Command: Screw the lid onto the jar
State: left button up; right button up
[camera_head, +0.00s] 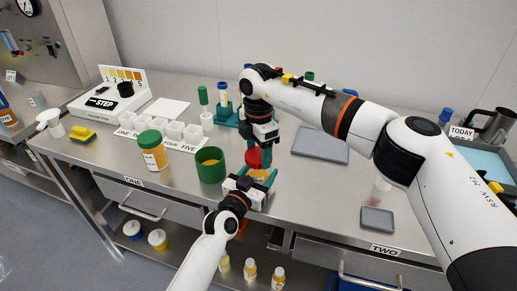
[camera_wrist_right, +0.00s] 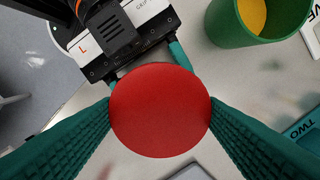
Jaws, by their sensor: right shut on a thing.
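The red lid (camera_head: 254,157) sits over the mouth of the jar (camera_head: 260,174), which shows amber between my left fingers. My right gripper (camera_head: 263,148) comes from above and is shut on the lid. In the right wrist view the red lid (camera_wrist_right: 160,110) fills the space between my two green fingers and hides the jar beneath. My left gripper (camera_head: 258,178) is low at the table's front edge, its fingers on both sides of the jar. Whether the lid's thread is engaged cannot be seen.
An open green container (camera_head: 210,168) stands just left of the jar, and a green-lidded jar (camera_head: 152,150) further left. White cups (camera_head: 174,131) and a green rack (camera_head: 227,116) are behind. Grey trays (camera_head: 320,145) lie to the right, with clear table between.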

jog(key=shift+f, duration=0.3)
pick_arm(q)
grip_shut()
pick_arm(e)
jog(key=m, duration=1)
jog(key=o, duration=0.9)
jog(key=shift+o, duration=0.2)
jog(key=shift+r, duration=2.25)
